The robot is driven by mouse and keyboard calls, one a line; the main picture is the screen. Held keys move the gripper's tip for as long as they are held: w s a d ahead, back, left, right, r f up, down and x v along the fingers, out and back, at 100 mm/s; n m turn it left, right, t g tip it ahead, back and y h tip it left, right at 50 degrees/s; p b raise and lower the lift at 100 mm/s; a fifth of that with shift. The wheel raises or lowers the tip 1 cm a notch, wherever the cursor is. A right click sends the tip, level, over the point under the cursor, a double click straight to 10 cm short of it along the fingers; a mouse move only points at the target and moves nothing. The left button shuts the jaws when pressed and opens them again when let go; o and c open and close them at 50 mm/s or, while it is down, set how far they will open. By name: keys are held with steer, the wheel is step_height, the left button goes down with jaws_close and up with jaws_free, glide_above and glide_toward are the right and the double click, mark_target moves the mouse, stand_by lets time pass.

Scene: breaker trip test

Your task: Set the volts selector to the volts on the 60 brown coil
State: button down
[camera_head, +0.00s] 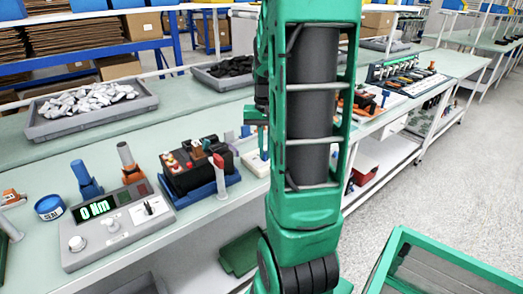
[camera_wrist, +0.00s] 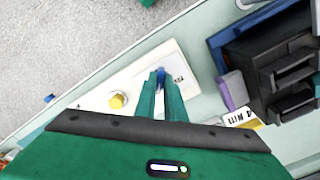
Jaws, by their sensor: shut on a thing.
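In the wrist view my gripper (camera_wrist: 161,86) is shut on a small blue knob (camera_wrist: 161,72). The knob stands on a white panel (camera_wrist: 100,88) with a printed patch to its right. I cannot read the patch, so I cannot tell the knob's setting. A yellow knob (camera_wrist: 118,100) sits on the same panel to the left. In the head view my arm hides most of this panel (camera_head: 252,163). I cannot pick out a 60 brown coil or read its volts in either view.
A black breaker-like block (camera_wrist: 275,62) in a blue tray stands right of the panel, with a small label (camera_wrist: 243,117) near it. In the head view a grey meter box (camera_head: 118,222) reads "0 Nm". A grey bin (camera_head: 90,112) of pale parts stands behind.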

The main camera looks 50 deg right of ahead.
steer(key=shift+w+a+m, duration=0.15)
steer(key=shift+m, duration=0.45)
steer(key=c, duration=1.8)
jaws_free()
steer(key=shift+c, duration=0.2)
step_height(320, 180, up, 11)
steer(key=shift+f, duration=0.1)
